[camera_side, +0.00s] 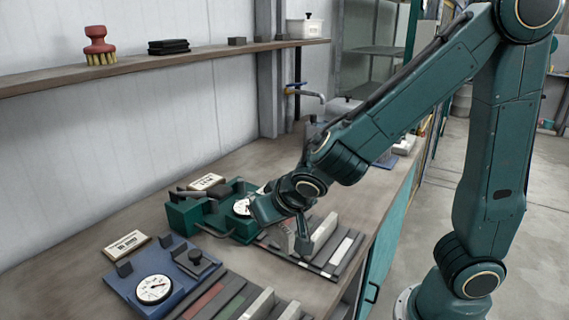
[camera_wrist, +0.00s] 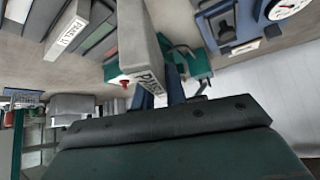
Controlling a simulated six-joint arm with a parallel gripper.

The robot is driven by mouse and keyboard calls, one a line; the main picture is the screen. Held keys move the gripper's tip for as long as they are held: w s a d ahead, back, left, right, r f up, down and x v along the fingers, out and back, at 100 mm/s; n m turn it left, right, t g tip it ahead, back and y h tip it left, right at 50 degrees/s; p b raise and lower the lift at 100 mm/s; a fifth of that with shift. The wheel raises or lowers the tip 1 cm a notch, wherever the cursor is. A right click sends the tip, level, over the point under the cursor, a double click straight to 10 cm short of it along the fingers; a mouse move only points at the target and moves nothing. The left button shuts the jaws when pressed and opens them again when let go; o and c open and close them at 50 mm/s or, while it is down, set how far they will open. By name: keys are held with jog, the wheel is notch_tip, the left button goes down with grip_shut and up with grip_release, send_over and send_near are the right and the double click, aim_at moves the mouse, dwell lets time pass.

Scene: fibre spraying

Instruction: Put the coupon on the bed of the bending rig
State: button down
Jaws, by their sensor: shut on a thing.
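My gripper (camera_side: 300,240) is low over the far rack, just right of a green rig with a white dial (camera_side: 215,212). A blue rig (camera_side: 128,285) with a dial (camera_side: 154,288) is nearer the camera. The rigs' name plates are too small to read. In the wrist view, the gripper fingers (camera_wrist: 175,88) are shut and point toward the bench. The green rig (camera_wrist: 197,66) and blue rig (camera_wrist: 238,35) lie beyond.
The far rack (camera_side: 325,268) has a pale upright slab (camera_side: 323,232) close to the gripper. Another rack (camera_side: 205,300) at the front holds red and green strips and pale slabs. A shelf (camera_side: 200,58) on the wall carries a brush (camera_side: 100,45). Bare bench lies left of the green rig.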

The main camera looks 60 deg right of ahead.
jog(key=shift+r, duration=1.3)
jog(key=shift+w, duration=0.15)
jog(key=shift+w+d+r, duration=0.15)
jog(key=shift+w+d, duration=0.1)
jog(key=shift+w, duration=0.35)
jog(key=w+d+n+y, duration=0.1)
jog(key=w+d+n, duration=0.1)
jog(key=w, duration=0.7)
jog(key=w+d+n+y, duration=0.2)
jog(key=w, duration=0.7)
jog(key=shift+w+d+f+n+t, duration=0.25)
jog(key=shift+w+f+n+t, duration=0.05)
jog(key=shift+w+f+t, duration=0.1)
